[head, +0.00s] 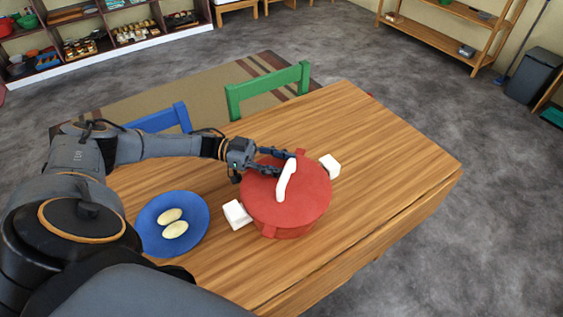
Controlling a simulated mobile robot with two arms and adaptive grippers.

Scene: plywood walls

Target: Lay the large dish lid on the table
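A red round dish (290,231) with white side handles stands on the wooden table (370,150). Its large red lid (310,200) sits on top and has a white curved handle (285,182). My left gripper (285,162) reaches in from the left at the far side of the lid, its fingers close to the upper end of the handle. I cannot tell whether the fingers touch the handle or how far apart they are. My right gripper is not in view.
A blue plate (150,228) with two pale oval items (174,229) lies left of the dish. A green chair (268,88) and a blue chair (160,121) stand at the far table edge. The table's right part is clear.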

